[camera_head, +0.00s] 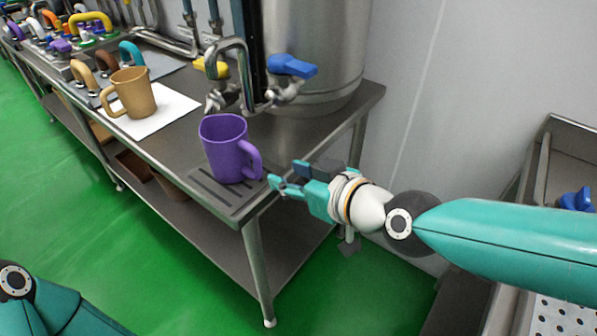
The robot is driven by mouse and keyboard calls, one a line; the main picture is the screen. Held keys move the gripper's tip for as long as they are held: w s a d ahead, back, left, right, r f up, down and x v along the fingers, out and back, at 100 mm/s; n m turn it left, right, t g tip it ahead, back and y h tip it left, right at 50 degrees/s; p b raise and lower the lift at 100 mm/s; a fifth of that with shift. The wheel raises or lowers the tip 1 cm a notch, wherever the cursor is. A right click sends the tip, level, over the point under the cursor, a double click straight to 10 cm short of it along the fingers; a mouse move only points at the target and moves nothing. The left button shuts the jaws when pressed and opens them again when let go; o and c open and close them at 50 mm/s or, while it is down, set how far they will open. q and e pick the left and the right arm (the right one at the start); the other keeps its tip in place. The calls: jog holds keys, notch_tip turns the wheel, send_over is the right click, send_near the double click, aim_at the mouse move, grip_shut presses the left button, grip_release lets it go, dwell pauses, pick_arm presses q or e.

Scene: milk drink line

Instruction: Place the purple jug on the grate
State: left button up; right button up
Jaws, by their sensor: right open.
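The purple jug (225,150) stands upright on the slotted dark grate (216,195) at the right end of the steel table. Its handle points to the right, toward my right gripper. My right gripper (283,179) is open beside the handle, with its teal fingertips close to it. I cannot tell whether they touch the handle. My left gripper is out of view; only part of my left arm shows at the bottom left.
A tan jug (132,92) stands on a white sheet (153,119) further left. A tap (232,75) with a blue handle (291,66) sits behind the purple jug, before a steel tank (314,45). Several coloured-handled items crowd the table's far left. A steel sink (543,150) is at right.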

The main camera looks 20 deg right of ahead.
notch_tip(320, 180, down, 28)
jog(key=s+d+m+g+h, duration=0.2)
jog(key=m+g, duration=0.2)
jog(key=g, duration=0.2)
jog(key=s+f+m+g, duration=0.3)
jog(key=s+f+g, duration=0.2)
jog(key=s+f, duration=0.8)
notch_tip(320, 180, down, 4)
jog(key=shift+s+a+r+g, duration=0.1)
jog(key=shift+s+a+g, duration=0.15)
jog(key=shift+g, duration=0.05)
